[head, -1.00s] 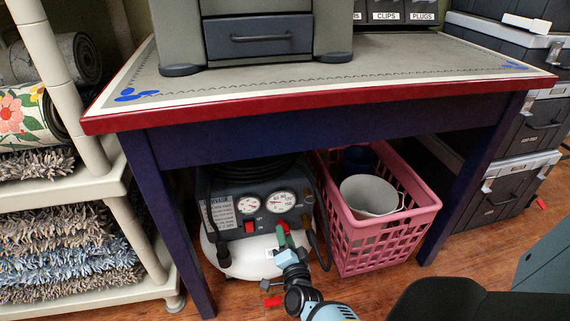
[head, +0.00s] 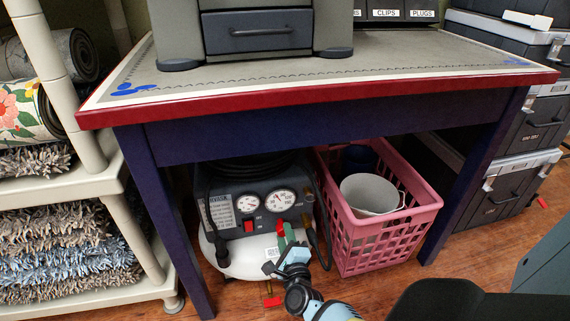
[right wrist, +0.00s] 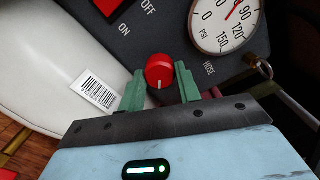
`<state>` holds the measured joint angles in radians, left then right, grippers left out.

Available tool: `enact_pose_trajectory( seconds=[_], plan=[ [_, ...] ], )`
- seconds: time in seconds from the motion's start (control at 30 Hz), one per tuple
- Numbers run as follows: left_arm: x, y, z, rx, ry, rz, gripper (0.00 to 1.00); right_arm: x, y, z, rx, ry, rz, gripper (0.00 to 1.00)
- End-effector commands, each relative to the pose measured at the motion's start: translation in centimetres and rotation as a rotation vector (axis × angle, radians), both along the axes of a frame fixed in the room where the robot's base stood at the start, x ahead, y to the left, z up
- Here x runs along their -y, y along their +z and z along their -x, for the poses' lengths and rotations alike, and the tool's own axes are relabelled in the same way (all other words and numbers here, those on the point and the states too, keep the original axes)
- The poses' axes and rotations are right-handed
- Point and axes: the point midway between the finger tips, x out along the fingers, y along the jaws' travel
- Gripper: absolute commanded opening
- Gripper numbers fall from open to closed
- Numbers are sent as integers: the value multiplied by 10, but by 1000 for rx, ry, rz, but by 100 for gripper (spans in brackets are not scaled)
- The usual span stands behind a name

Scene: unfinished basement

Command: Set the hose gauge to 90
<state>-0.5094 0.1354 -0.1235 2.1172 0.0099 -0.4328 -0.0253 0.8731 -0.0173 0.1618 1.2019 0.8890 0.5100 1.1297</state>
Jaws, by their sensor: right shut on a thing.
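The compressor has a white tank (head: 240,262) and a dark panel under the table. The hose gauge (head: 281,200) is the right one of its two round dials. In the right wrist view the hose gauge (right wrist: 225,22) shows PSI numbers, and its red needle points up and right, slightly before the 90. Below it is a red knob (right wrist: 160,70) with a pale mark pointing down. My right gripper (right wrist: 160,84) has its green fingers on both sides of the knob, shut on it. It also shows in the head view (head: 286,234). My left gripper is not in view.
The table (head: 350,97) stands above the compressor, its leg close on the left. A pink basket (head: 385,240) with a white bucket (head: 370,195) stands just right of my right gripper. A second dial (head: 248,204) and a red switch (head: 249,226) sit left of the hose gauge.

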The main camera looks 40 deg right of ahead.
Motion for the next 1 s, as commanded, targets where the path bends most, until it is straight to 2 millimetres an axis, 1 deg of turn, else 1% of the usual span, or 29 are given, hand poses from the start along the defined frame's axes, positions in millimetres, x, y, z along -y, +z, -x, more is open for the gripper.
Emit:
enact_pose_trajectory(
  seconds=[0.6,0.8,1.0],
  plan=[
    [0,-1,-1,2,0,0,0,1,1,-1,302,0,-490,11],
    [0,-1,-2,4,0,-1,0,0,1,-1,380,0,-618,11],
    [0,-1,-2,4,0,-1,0,0,1,-1,435,1,-705,11]
  ],
)
